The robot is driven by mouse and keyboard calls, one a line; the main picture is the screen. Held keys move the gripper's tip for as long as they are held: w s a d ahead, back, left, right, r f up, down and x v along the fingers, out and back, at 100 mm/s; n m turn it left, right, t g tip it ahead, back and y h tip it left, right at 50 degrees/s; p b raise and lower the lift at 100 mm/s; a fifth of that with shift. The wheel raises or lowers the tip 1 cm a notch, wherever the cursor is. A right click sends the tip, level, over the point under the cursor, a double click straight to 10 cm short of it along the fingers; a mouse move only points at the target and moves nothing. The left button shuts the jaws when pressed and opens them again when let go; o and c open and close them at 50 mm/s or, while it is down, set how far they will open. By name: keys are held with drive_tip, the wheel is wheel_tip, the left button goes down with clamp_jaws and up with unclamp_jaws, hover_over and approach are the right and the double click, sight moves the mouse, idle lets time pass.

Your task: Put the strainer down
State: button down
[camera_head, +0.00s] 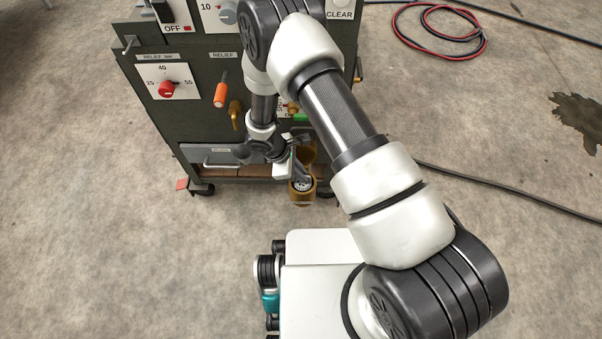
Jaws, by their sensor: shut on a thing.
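My gripper (296,172) hangs low in front of the green cart, partly hidden by its own wrist. It is shut on a small dark round piece that I take to be the strainer (303,184). That piece shows against a brass cup-like part (302,199) right at the fingers. I cannot tell whether the strainer sits inside the brass part or is only in front of it. Another brass part (309,151) shows just behind the gripper.
The green cart (150,110) carries a red knob (166,89), an orange-handled lever (221,92) and a grey drawer (215,154). A dark cable (500,187) and a red-black hose coil (440,52) lie at right. The floor at left is clear.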

drive_tip(key=c, duration=1.8)
unclamp_jaws()
drive_tip(key=shift+f, duration=0.1)
drive_tip(key=shift+c, duration=0.2)
drive_tip(key=p+v, duration=0.3)
drive_tip(key=v, duration=0.9)
drive_tip(key=d+r+m+t+y, duration=0.1)
drive_tip(key=d+r+m, duration=0.4)
drive_tip(key=r, duration=1)
drive_tip(key=d+r+m+y, duration=0.1)
drive_tip(key=d+r+m, duration=0.4)
drive_tip(key=r, duration=0.9)
drive_tip(key=s+d+r+m+t+y, duration=0.1)
drive_tip(key=s+d+r+m, duration=0.2)
drive_tip(key=s+r, duration=0.4)
drive_tip(key=s+d+r+m+t+y, duration=0.1)
drive_tip(key=s+d+r+m+t, duration=0.1)
drive_tip(key=s+d+r+m, duration=0.2)
drive_tip(key=s+r, duration=0.3)
drive_tip(key=s, duration=0.1)
drive_tip(key=shift+s+d+t, duration=0.3)
drive_tip(key=shift+s, duration=0.05)
